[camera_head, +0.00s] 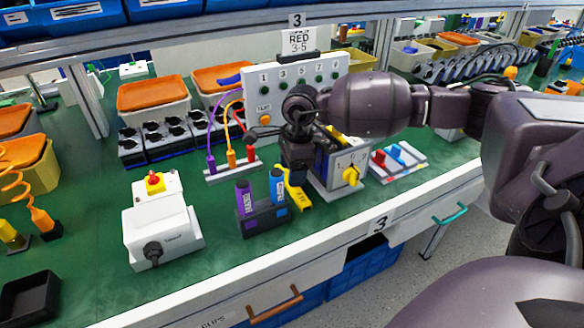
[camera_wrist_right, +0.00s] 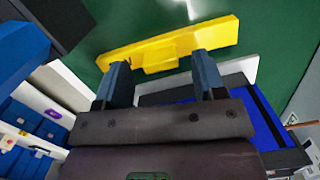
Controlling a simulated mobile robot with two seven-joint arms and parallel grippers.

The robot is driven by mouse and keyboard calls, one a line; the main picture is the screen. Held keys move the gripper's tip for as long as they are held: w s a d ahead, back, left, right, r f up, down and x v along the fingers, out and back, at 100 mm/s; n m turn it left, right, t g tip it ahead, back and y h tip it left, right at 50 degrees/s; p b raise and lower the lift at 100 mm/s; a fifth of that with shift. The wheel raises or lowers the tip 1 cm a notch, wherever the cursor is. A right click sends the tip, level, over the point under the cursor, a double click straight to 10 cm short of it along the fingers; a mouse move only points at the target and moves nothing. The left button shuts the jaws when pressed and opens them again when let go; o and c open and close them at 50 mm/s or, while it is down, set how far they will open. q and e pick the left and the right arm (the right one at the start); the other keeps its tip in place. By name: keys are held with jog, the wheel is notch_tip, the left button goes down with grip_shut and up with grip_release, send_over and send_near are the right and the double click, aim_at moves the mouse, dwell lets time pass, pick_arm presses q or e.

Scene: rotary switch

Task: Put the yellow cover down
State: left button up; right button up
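The yellow cover (camera_head: 298,194) is a narrow yellow piece beside the pen holder, in front of the switch box. In the right wrist view the yellow cover (camera_wrist_right: 212,34) lies over the green table, with a raised block in its middle. My right gripper (camera_wrist_right: 162,68) is open, its two fingers apart on either side of that block with visible gaps. In the head view my right gripper (camera_head: 290,172) points down over the cover and hides part of it. The grey switch box (camera_head: 327,190) has a yellow rotary knob (camera_head: 351,175). My left gripper is not in view.
A dark holder (camera_head: 266,218) with a purple and a blue marker stands close left of the cover. A white box with a yellow-red button (camera_head: 155,183) stands farther left. A numbered panel (camera_head: 300,78) is behind my gripper. The table's front edge is near.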

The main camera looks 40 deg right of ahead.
notch_tip(320, 180, up, 13)
jog(key=d+p, duration=0.1)
jog(key=p, duration=0.1)
jog(key=shift+s+d, duration=0.2)
jog(key=shift+s, duration=0.1)
dwell(0.3)
dwell(0.5)
